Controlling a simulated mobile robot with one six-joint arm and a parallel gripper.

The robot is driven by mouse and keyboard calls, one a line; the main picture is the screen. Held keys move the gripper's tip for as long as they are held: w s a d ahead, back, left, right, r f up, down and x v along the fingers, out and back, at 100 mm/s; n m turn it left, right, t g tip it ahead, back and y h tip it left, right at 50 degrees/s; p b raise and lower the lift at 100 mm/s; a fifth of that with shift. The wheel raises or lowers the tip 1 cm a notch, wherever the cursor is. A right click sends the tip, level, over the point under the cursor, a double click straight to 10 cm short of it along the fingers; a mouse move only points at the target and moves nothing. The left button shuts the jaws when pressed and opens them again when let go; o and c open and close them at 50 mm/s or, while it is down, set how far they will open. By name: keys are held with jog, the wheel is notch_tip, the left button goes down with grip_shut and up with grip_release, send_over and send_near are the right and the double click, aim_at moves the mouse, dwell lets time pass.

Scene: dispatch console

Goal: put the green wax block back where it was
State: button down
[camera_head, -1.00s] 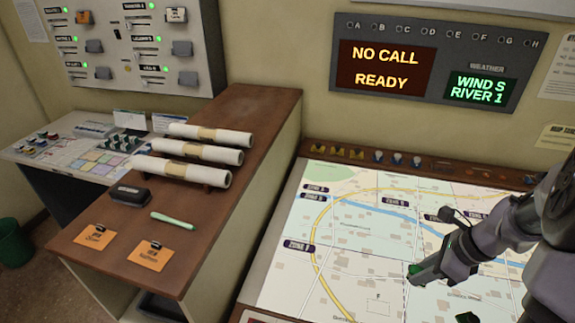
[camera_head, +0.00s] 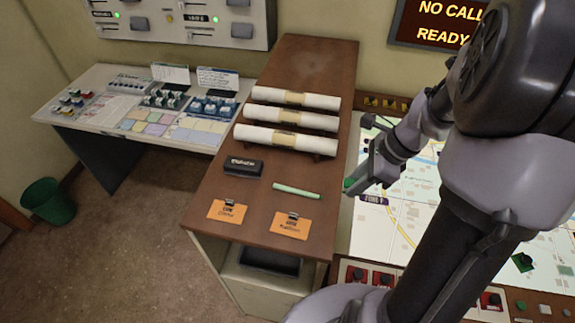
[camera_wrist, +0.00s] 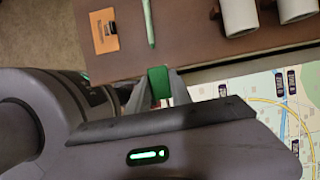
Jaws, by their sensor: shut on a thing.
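The green wax block shows as a green piece (camera_wrist: 159,82) between the two fingertips in the wrist view. My gripper (camera_wrist: 158,92) is shut on it. In the head view my gripper (camera_head: 360,179) is by the right edge of the brown counter, over the left side of the map table. Only a small green bit of the block (camera_head: 348,184) shows there. A pale green stick (camera_head: 296,190) lies on the counter left of my gripper, apart from it.
The brown counter (camera_head: 305,66) holds three white paper rolls (camera_head: 290,118), a black eraser-like block (camera_head: 243,166) and two orange clipped cards (camera_head: 228,210). A dark green piece (camera_head: 523,262) is on the map table, lower right. My arm hides much of the map.

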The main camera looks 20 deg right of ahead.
send_over(302, 174)
jog(key=s+d, duration=0.1)
jog(key=d, duration=0.1)
jog(key=shift+a+f+p, duration=0.2)
jog(key=shift+f+p, duration=0.15)
jog(key=shift+f, duration=0.35)
jog(key=shift+w+a+f, duration=0.15)
notch_tip(302, 174, down, 3)
jog(key=shift+r, duration=0.1)
jog(key=shift+f, duration=0.25)
jog(key=shift+f+b, duration=0.15)
jog(key=shift+b, duration=0.2)
jog(key=c, duration=1.2)
grip_release()
jog(key=shift+o, duration=0.2)
